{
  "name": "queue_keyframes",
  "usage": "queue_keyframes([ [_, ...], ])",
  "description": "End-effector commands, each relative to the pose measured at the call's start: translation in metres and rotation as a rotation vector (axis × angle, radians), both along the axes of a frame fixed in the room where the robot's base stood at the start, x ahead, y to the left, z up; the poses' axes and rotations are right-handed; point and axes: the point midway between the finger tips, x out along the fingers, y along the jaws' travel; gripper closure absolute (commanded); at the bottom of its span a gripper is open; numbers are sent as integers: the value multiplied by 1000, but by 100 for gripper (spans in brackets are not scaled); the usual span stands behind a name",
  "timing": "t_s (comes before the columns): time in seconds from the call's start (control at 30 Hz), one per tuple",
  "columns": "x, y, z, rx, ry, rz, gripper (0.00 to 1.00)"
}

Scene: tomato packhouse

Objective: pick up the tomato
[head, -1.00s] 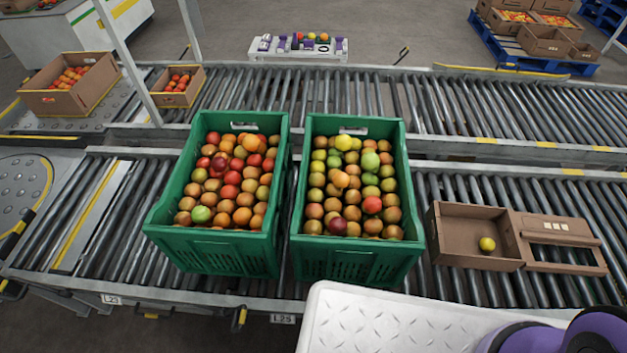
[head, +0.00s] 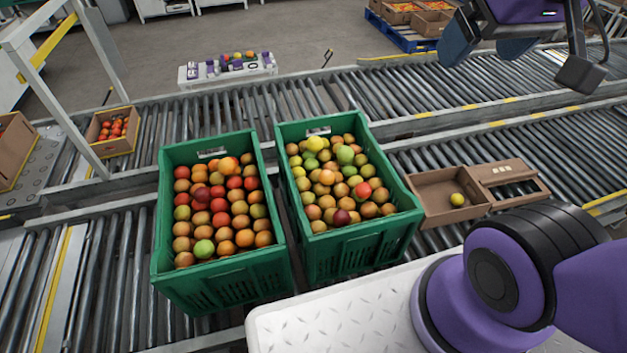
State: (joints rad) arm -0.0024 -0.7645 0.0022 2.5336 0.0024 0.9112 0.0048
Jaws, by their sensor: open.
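Several tomatoes, red, orange, green and yellowish, fill two green crates; I cannot tell which one is meant. The left crate (head: 225,285) holds more red and orange tomatoes (head: 219,204). The right crate (head: 352,250) holds more green and yellow ones, with a few red (head: 362,191). A single yellow tomato (head: 457,200) lies in an open cardboard box (head: 427,183) to the right of the crates. My gripper (head: 515,55) is at the upper right, open and empty, high above the far conveyor and well away from the crates and box. Its top is cut off by the picture edge.
The crates and box stand on the near roller conveyor (head: 100,270). A far conveyor (head: 330,95) runs behind. A small carton of red tomatoes (head: 111,131) stands at left beside a grey post. A white bench (head: 228,72) with small items stands behind.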

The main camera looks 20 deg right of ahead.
Motion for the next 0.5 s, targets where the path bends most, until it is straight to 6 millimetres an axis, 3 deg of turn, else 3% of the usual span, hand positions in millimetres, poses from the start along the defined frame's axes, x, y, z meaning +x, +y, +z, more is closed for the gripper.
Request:
queue_keyframes([
  [0.5, 21, 1, -3, 19, 24, -33, 16],
])
